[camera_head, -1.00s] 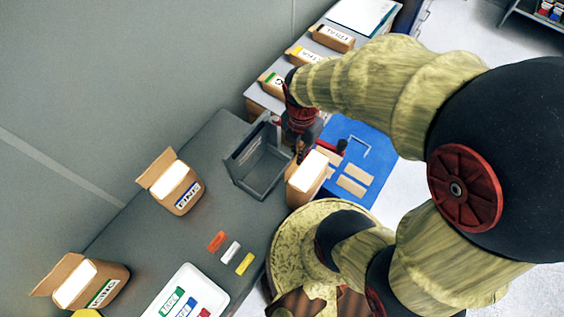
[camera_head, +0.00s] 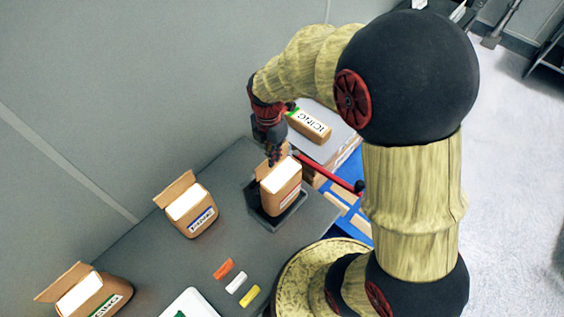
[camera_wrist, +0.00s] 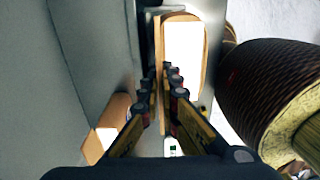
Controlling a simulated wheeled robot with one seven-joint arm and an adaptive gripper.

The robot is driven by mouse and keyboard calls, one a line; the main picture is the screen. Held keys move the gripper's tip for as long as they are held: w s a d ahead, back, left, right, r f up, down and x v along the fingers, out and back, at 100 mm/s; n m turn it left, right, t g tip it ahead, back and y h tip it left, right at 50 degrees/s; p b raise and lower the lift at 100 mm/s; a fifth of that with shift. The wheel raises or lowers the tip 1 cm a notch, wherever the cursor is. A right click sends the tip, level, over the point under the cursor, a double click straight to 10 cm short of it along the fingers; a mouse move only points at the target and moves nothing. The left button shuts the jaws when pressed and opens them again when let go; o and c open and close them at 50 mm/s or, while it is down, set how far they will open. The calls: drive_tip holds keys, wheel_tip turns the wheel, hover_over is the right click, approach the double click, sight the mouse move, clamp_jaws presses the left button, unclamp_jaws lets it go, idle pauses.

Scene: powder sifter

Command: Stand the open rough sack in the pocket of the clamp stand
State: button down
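The open sack (camera_head: 280,188) is a brown paper bag with a white top and a small label on its front. It is upright within the dark grey clamp stand (camera_head: 290,219), whose low rim shows around its base. I cannot tell whether its bottom rests on the stand's floor. My gripper (camera_head: 273,158) is above the sack's back edge. In the wrist view, my gripper (camera_wrist: 160,85) has its fingers on either side of the sack's raised brown flap, closed on it. The sack (camera_wrist: 184,60) shows beyond the fingertips with its white top.
Two other open sacks, one in the middle (camera_head: 192,212) and one at the lower left (camera_head: 92,297), stand on the grey table (camera_head: 150,255). Orange, white and yellow tags (camera_head: 237,283) lie in front. A closed icing bag (camera_head: 310,126) lies behind. A red bar (camera_head: 328,172) extends right of the stand.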

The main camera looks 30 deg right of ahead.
wheel_tip(320, 180, down, 7)
drive_tip(key=w, duration=0.2)
drive_tip(key=shift+a, duration=0.35)
idle(0.4)
drive_tip(key=shift+s, duration=0.1)
drive_tip(key=c, duration=2)
unclamp_jaws()
drive_tip(key=shift+s+f, duration=0.1)
drive_tip(key=shift+c, duration=0.2)
